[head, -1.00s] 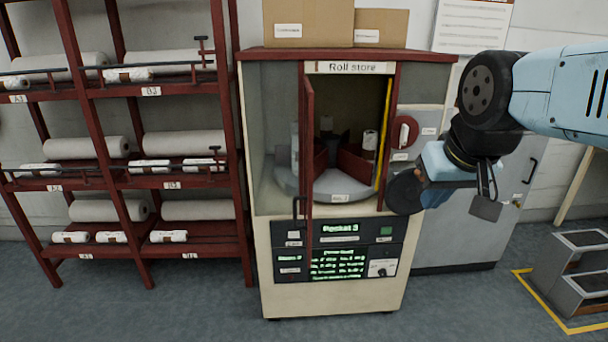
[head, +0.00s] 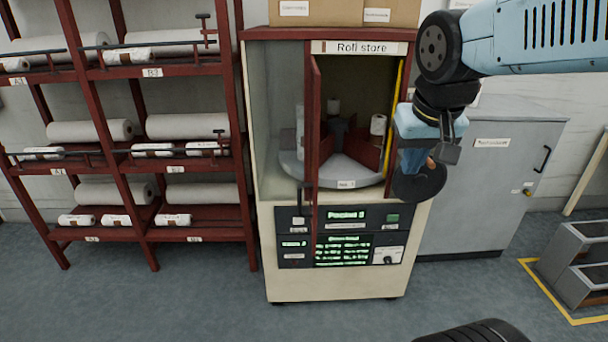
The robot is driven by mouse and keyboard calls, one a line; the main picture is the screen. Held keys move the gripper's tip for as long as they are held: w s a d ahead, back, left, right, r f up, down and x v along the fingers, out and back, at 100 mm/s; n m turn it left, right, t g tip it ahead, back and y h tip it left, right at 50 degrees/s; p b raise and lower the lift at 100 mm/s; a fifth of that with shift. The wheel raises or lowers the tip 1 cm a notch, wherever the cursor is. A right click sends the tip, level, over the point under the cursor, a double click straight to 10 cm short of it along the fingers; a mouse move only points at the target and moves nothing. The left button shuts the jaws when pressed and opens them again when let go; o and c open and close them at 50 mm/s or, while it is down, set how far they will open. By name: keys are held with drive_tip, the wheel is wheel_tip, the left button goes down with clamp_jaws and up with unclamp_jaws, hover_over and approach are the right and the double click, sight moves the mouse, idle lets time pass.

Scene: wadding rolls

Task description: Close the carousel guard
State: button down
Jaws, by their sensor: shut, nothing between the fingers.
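The roll store (head: 255,120) is a cream cabinet with a red top, and its carousel (head: 350,172) shows through the front opening. The carousel guard (head: 313,150), a red-framed door, stands open at the opening's left side. It swings out towards me and shows nearly edge-on. Its dark handle (head: 297,200) is on the near edge. My gripper (head: 420,182) is to the right of the opening, in front of the cabinet's right side, apart from the guard. It is shut and empty; its fingers are mostly hidden behind the dark wrist disc.
A red rack (head: 243,130) with wadding rolls stands at the left. A grey cabinet (head: 500,180) is at the right, with grey steps (head: 585,260) further right. Cardboard boxes (head: 345,12) sit on the store. The floor (head: 200,300) in front is clear.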

drive_tip(key=w+a+f+g+h, duration=0.2)
drive_tip(key=w+a+h, duration=0.1)
drive_tip(key=w+a, duration=0.7)
drive_tip(key=w+a+f+t+h, duration=0.1)
drive_tip(key=w+a+f, duration=0.15)
drive_tip(key=a, duration=0.25)
drive_tip(key=w+a+f+m+h, duration=0.1)
drive_tip(key=w+a, duration=0.2)
drive_tip(key=a, duration=0.2)
drive_tip(key=w+a+f+t+h, duration=0.1)
drive_tip(key=w+a+f, duration=0.15)
drive_tip(key=a, duration=0.35)
drive_tip(key=w+d+f, duration=0.3)
drive_tip(key=d+f, duration=0.4)
drive_tip(key=d, duration=0.2)
drive_tip(key=shift+w+d+f, duration=0.15)
drive_tip(key=shift+w, duration=0.15)
drive_tip(key=shift+d, duration=0.1)
